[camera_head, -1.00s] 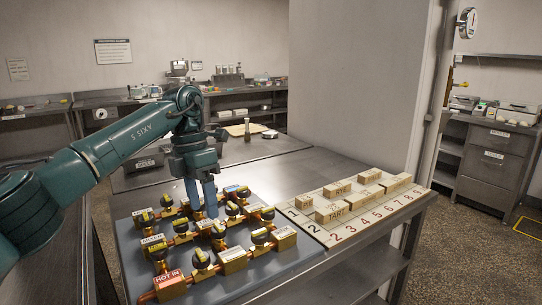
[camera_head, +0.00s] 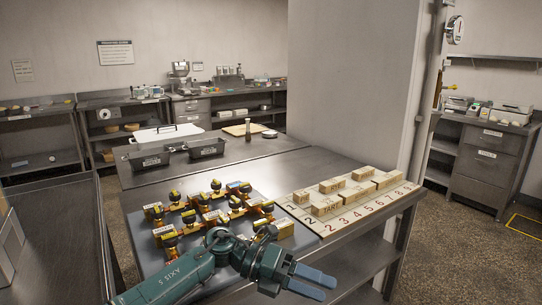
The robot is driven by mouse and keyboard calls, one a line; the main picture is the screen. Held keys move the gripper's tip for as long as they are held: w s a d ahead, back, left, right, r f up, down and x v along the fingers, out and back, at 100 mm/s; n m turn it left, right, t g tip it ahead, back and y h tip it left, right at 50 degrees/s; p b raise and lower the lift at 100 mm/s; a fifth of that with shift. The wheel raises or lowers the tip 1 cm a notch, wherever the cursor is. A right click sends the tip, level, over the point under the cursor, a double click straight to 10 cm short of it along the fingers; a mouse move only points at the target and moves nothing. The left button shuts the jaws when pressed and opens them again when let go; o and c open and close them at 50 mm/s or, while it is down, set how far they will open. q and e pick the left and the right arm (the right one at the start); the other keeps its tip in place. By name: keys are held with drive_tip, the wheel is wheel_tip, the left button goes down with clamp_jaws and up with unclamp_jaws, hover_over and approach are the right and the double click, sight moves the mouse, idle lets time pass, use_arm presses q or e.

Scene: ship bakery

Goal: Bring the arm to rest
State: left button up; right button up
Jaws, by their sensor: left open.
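My left arm comes in low at the bottom of the head view. My left gripper (camera_head: 312,281) points to the right, with its blue-grey fingers past the front edge of the steel table. The fingers hold nothing. The valve board (camera_head: 150,256), a blue-grey panel with brass pipes and several black-and-yellow knobs, lies on the table behind the gripper. My forearm and wrist hide part of its front. My right gripper is not in view.
A numbered board (camera_head: 318,231) with several wooden word blocks lies right of the valve board. Two dark tins (camera_head: 206,148) and a white-lidded container (camera_head: 167,133) stand farther back. The steel table's (camera_head: 268,166) middle is mostly bare. A wall column (camera_head: 352,80) rises behind it.

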use_arm(q)
drive_tip(key=s+a+f+n+t+y+p, duration=0.2)
drive_tip(key=a+f+n+t, duration=0.25)
drive_tip(key=n+t, duration=0.9)
drive_tip(key=s+a+f+n+t+y+p, duration=0.2)
drive_tip(key=a+n+t, duration=0.5)
drive_tip(key=n, duration=1.1)
drive_tip(key=s+a+f+n+g+y, duration=0.5)
drive_tip(key=s+a+f+n+y, duration=0.2)
drive_tip(key=s+f, duration=0.6)
drive_tip(key=s+a+n, duration=0.1)
drive_tip(key=a+n, duration=0.1)
drive_tip(key=a, duration=0.1)
drive_tip(key=shift+a, duration=0.4)
